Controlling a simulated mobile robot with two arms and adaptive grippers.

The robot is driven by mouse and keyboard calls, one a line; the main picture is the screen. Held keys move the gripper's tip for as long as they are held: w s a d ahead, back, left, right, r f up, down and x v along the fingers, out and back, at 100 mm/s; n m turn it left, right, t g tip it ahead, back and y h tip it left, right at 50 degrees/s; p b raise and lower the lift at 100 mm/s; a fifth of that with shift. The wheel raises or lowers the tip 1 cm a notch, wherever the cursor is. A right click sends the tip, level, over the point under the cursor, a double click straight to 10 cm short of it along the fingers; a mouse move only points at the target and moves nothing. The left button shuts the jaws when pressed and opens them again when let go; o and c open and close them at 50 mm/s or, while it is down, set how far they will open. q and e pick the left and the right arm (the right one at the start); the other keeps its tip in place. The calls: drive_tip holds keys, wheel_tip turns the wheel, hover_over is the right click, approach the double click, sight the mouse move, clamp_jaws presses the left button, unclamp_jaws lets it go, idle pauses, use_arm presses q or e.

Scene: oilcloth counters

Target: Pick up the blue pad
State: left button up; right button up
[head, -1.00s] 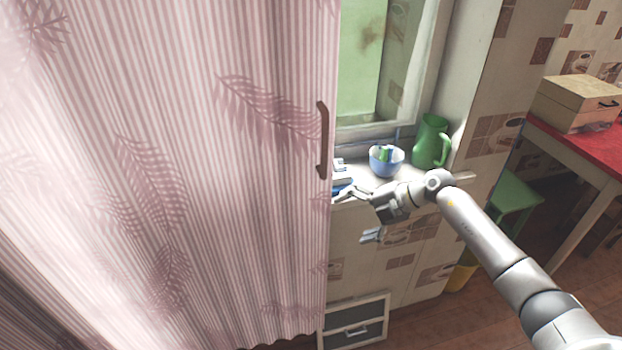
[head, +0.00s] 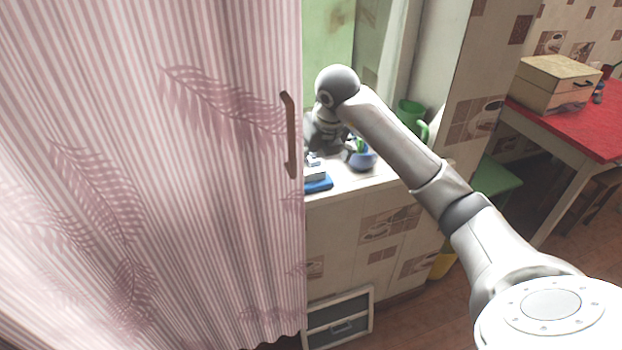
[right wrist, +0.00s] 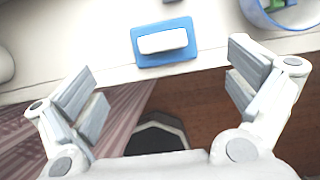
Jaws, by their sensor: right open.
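The blue pad (head: 320,184) lies on the windowsill counter, close to its front edge, beside the pink striped curtain. In the right wrist view the blue pad (right wrist: 166,60) is a small blue rectangle with a white block (right wrist: 163,41) on top of it. My right gripper (right wrist: 165,86) is open and empty, its fingers spread to either side below the pad in that picture, apart from it. In the head view my right gripper (head: 322,140) is over the sill, partly hidden by its own wrist. My left gripper is not in view.
A blue bowl (head: 362,159) with green and white things in it stands right of the pad. A green jug (head: 409,112) is behind my right arm. The curtain (head: 150,180) fills the left side. A red table (head: 570,112) with a box is at right.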

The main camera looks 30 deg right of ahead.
sight(315, 171)
drive_tip(key=x, duration=0.3)
drive_tip(key=shift+f, duration=0.15)
drive_tip(key=p+x, duration=0.1)
drive_tip(key=x, duration=0.3)
drive_tip(key=shift+w+d, duration=0.15)
drive_tip(key=shift+d, duration=0.05)
drive_tip(key=shift+w+d+f, duration=0.1)
drive_tip(key=shift+w+f, duration=0.15)
drive_tip(key=shift+f, duration=0.3)
drive_tip(key=c, duration=0.9)
